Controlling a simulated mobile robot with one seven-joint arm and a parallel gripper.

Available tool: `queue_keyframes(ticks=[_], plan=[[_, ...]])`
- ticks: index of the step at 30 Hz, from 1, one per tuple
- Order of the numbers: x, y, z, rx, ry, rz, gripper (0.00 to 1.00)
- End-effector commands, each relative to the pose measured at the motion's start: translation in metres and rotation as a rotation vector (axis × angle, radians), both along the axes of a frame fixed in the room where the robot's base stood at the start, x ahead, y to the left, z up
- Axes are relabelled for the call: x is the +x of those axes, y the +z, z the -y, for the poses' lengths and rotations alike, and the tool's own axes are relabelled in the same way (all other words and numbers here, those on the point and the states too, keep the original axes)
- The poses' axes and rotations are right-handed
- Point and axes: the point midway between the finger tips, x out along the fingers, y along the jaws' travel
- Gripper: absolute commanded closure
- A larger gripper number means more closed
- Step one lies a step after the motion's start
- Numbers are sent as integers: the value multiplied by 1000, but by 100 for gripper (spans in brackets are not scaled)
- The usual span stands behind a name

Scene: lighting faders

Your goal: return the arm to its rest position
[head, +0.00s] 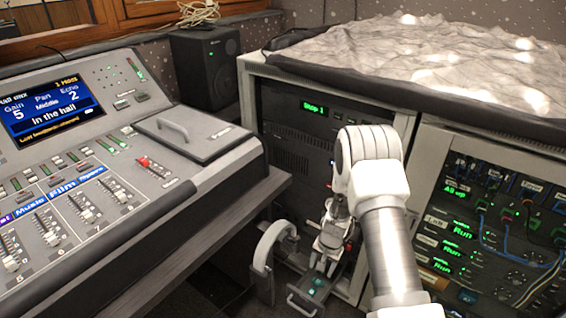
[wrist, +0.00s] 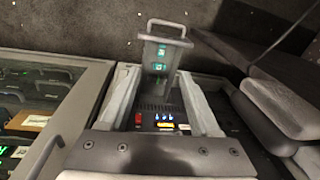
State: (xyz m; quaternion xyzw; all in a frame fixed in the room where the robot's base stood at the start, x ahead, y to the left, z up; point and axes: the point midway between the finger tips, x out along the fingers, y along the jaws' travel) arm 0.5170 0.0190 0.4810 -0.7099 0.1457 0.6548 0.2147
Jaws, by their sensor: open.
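My arm reaches forward and down in the head view, its white and metal links crossing the front of the rack. My gripper (head: 331,243) is low in front of the left rack cabinet (head: 285,150), near a small pulled-out drawer (head: 306,302) with a handle and green lights. In the wrist view my gripper (wrist: 157,78) has its two grey fingers apart, with nothing held between them. The drawer (wrist: 163,58) shows just beyond the fingertips. A panel with a red switch (wrist: 138,119) and small blue lights shows between the fingers. I cannot tell whether the fingers touch anything.
A lighting desk (head: 120,215) with faders, a screen and a raised edge stands at left. A curved grey handle (head: 272,245) stands beside the gripper. A right rack (head: 475,215) has loose cables. A black speaker (head: 205,68) stands behind. A crumpled cover (head: 420,60) lies atop the racks.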

Motion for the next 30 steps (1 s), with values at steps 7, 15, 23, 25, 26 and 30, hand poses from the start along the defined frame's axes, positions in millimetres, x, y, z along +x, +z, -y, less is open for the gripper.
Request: queue_keyframes(ticks=[7, 15, 23, 25, 26, 30], plan=[[10, 118, -8, 23, 85, 78, 37], [-11, 229, -11, 25, 180, 150, 37], [-54, 318, -9, 2, 266, 218, 37], [-69, 339, -8, -7, 288, 235, 37], [-75, 347, -8, -12, 298, 244, 37], [-108, 381, -5, -40, 341, 277, 37]])
